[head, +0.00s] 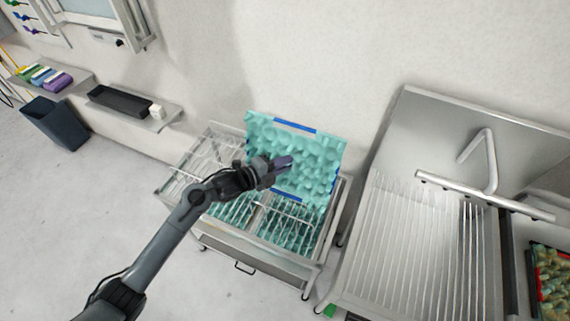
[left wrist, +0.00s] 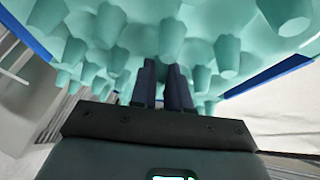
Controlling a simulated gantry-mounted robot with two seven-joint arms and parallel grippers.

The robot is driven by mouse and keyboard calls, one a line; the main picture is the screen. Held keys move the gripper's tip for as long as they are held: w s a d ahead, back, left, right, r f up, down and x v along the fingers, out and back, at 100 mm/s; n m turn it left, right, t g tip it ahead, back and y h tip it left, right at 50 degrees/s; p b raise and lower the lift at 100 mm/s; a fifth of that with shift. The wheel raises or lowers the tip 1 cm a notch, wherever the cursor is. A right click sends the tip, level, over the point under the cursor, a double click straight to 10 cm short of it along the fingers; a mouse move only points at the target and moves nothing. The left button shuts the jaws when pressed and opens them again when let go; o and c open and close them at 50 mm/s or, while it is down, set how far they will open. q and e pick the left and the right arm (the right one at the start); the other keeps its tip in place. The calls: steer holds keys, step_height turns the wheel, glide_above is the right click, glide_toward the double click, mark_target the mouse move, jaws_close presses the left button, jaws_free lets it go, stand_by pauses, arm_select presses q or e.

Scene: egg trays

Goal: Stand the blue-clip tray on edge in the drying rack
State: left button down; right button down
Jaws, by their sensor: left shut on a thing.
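The blue-clip tray (head: 318,151) is a teal egg tray with blue clips on its edges. It is tilted up above the drying rack (head: 190,173), its bumpy face toward me. My left gripper (head: 283,162) is shut on the tray near its middle. In the left wrist view the two dark fingers (left wrist: 163,88) reach in among the teal cups of the tray (left wrist: 172,40), with blue clips at both sides. The exact grip point is partly hidden by the cups. Whether the tray's lower edge touches the rack cannot be told. My right gripper is not in view.
Several teal trays (head: 290,238) stand in the rack's lower slots. A ribbed metal sink (head: 410,250) with a faucet (head: 490,160) is to the right. A wall shelf (head: 150,118) and a dark bin (head: 57,124) are at left. The floor at front left is clear.

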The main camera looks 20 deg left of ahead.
arm_select(q)
steer(key=shift+r, duration=0.1)
stand_by(0.3)
steer(key=shift+b, duration=1.4)
steer(key=b, duration=0.5)
glide_above(284, 193)
step_height(284, 193, down, 6)
step_height(284, 193, down, 8)
steer(key=b, duration=0.5)
steer(key=shift+r+b, duration=0.1)
steer(key=shift+b, duration=0.2)
steer(key=shift+f+b, duration=0.65)
steer(key=shift+f, duration=0.25)
